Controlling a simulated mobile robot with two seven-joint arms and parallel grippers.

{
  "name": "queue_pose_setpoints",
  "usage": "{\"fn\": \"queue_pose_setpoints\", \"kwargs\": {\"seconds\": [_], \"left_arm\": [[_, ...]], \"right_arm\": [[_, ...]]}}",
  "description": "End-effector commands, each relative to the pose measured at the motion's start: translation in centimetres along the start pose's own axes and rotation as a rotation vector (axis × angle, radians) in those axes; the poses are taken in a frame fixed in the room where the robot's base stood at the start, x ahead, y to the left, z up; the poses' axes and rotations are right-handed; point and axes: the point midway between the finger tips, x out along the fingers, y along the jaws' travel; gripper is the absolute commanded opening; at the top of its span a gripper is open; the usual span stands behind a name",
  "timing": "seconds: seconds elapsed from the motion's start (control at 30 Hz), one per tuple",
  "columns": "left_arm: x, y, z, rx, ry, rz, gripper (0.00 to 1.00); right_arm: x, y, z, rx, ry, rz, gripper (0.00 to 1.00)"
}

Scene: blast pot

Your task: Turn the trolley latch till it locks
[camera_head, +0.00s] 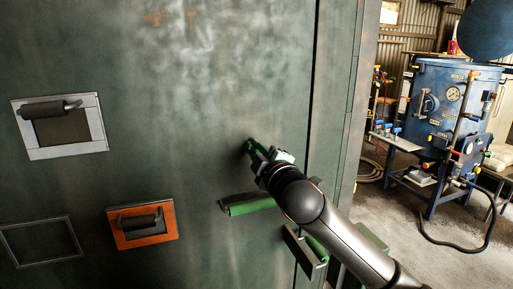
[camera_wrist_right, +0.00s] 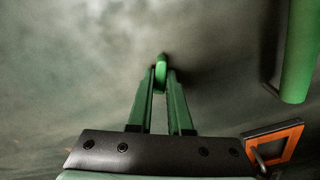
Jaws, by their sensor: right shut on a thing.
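The trolley latch (camera_wrist_right: 160,74) shows in the right wrist view as a small green piece standing out from the dark green panel. My right gripper (camera_wrist_right: 161,90) is shut on it, with one green finger on each side. In the head view my right gripper (camera_head: 252,148) reaches the panel (camera_head: 190,120) from the lower right, and its fingers and hand hide the latch. The latch's turn angle and whether it is locked cannot be told. My left gripper is in neither view.
A green bar handle (camera_head: 250,204) sits just below my gripper; it also shows in the wrist view (camera_wrist_right: 298,50). An orange-framed handle (camera_head: 173,217) and a grey-framed handle (camera_head: 98,120) are to the left. A blue machine (camera_head: 445,110) stands on open floor at right.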

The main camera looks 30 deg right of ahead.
Motion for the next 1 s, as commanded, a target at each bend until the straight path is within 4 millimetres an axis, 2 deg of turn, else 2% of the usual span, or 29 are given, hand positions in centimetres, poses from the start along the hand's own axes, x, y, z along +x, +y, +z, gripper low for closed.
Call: {"fn": "queue_pose_setpoints", "kwargs": {"seconds": [0.27,1.0], "left_arm": [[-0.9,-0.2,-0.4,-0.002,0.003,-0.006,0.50],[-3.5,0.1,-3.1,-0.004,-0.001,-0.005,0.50]], "right_arm": [[0.0,-0.1,-0.1,0.267,-0.003,-0.004,0.00],[0.0,-0.3,-0.2,0.930,-0.005,-0.003,0.00]]}}
